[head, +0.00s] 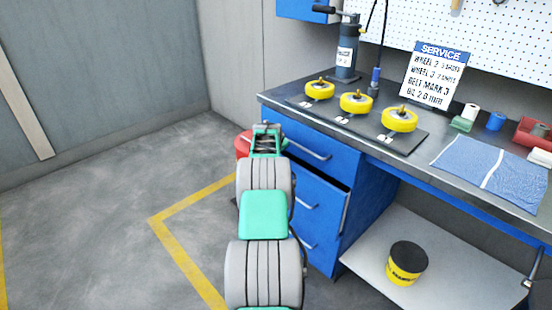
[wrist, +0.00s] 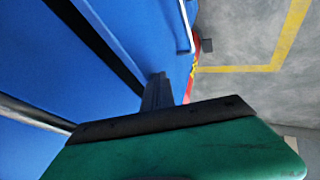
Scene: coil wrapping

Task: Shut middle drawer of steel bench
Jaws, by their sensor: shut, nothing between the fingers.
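The steel bench has blue drawers under its top (head: 385,150). The middle drawer (head: 318,194) stands partly out, with a dark gap along its top edge. In the wrist view a dark gap also runs between blue panels (wrist: 95,40). My gripper (wrist: 158,90) is shut and empty, its dark fingers close to the blue drawer fronts; I cannot tell whether they touch. In the head view my green and grey arm reaches to the left end of the drawers and covers part of them. The fingertips are not clear there.
The top drawer (head: 292,138) looks closed. Wheels on a dark mat (head: 410,142), a pump (head: 346,58) and a blue cloth (head: 495,168) lie on the bench. A yellow and black tub (head: 406,264) stands on the lower shelf. A red object (head: 243,145) is behind my arm. The left floor is clear.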

